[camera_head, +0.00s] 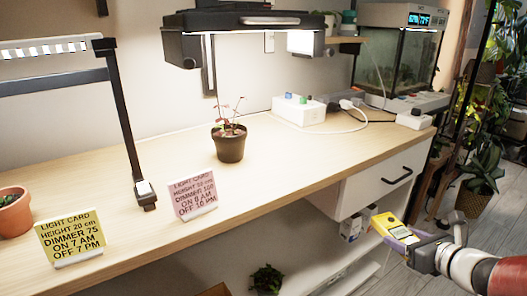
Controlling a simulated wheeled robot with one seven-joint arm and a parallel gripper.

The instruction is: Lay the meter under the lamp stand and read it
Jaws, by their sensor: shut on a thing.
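My gripper (412,243) is at the lower right, shut on a yellow meter (384,224) with a purple part. It holds the meter in the air in front of the bench drawer, apart from the bench top. The meter's display is too small to read. A black lamp stand (124,125) with a lit bar stands at the left of the bench, its foot on the wood. A second lamp, a wide black hood (240,40), hangs lit above a small plant in a dark pot (229,149). I cannot tell which lamp the task means.
The wooden bench (290,165) has clear room right of the dark pot. A yellow card (70,237) and a pink card (192,195) stand along its front.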

